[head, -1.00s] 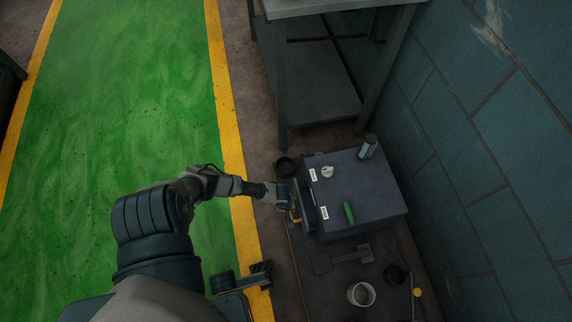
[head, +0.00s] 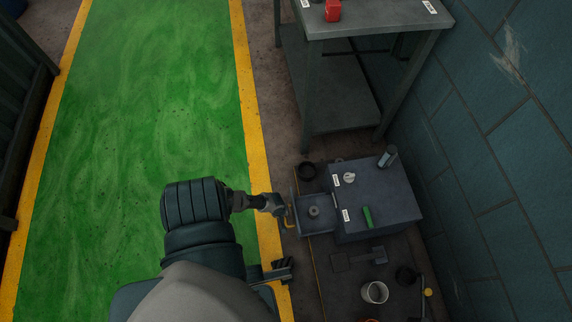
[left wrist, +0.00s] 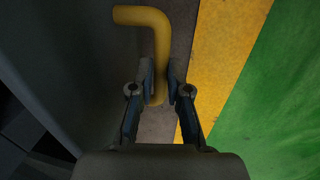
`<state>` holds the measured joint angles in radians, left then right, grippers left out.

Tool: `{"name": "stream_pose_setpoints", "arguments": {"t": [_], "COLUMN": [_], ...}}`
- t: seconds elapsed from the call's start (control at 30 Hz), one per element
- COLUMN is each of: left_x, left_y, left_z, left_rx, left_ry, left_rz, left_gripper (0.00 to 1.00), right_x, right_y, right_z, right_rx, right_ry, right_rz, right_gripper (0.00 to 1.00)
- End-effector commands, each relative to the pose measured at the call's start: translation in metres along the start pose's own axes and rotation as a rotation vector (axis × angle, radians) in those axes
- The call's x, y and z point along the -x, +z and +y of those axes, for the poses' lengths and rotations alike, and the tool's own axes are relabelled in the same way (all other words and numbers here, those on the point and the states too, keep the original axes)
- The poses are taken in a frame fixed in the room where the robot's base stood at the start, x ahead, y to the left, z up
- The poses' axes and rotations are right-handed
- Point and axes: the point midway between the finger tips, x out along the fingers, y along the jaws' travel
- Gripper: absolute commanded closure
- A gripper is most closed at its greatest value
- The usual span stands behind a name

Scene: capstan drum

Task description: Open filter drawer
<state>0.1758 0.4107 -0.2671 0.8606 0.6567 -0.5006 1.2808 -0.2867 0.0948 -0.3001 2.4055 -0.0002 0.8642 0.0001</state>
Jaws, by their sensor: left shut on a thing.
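The filter drawer (head: 316,214) stands pulled out from the left side of a dark grey box (head: 385,195). A small round dark part (head: 314,211) lies inside it. The drawer's yellow handle (head: 289,217) is on its front, and it also shows in the left wrist view (left wrist: 156,50). My left gripper (head: 281,208) is at the handle. In the left wrist view its fingers (left wrist: 161,88) are on both sides of the handle's lower end, shut on it. My right gripper is not clearly in view.
On the box are a green piece (head: 368,217), a white knob (head: 349,177) and a grey cylinder (head: 388,156). A metal table (head: 370,25) with a red object (head: 333,10) is behind. Green floor at left is clear.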

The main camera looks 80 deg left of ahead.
Motion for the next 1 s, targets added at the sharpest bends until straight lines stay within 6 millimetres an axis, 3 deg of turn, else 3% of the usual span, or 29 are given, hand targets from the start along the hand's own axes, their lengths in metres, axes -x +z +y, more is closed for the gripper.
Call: {"name": "stream_pose_setpoints", "arguments": {"t": [0.23, 0.27, 0.33, 0.77, 1.0], "left_x": [0.000, 0.000, 0.000, 0.004, 0.033], "left_y": [0.002, 0.002, 0.002, 0.001, 0.000], "left_z": [0.000, 0.000, 0.000, 0.000, 0.000], "left_rx": [0.000, 0.000, 0.000, 0.001, -0.002], "left_ry": [0.000, 0.000, 0.000, 0.001, 0.002], "left_rz": [-0.003, -0.003, -0.002, -0.003, -0.001], "left_gripper": [1.00, 0.77, 0.59, 0.59, 0.59], "right_x": [0.000, 0.000, 0.000, 0.000, 0.000], "right_y": [0.000, 0.000, 0.000, -0.002, -0.002], "right_z": [0.000, 0.000, 0.000, 0.000, 0.000], "right_rx": [0.000, 0.000, -0.001, 0.001, 0.000], "right_ry": [0.000, 0.000, 0.000, 0.003, 0.001], "right_rz": [0.000, 0.000, 0.000, 0.001, 0.001], "right_gripper": [0.60, 0.60, 0.60, 0.60, 0.60]}}
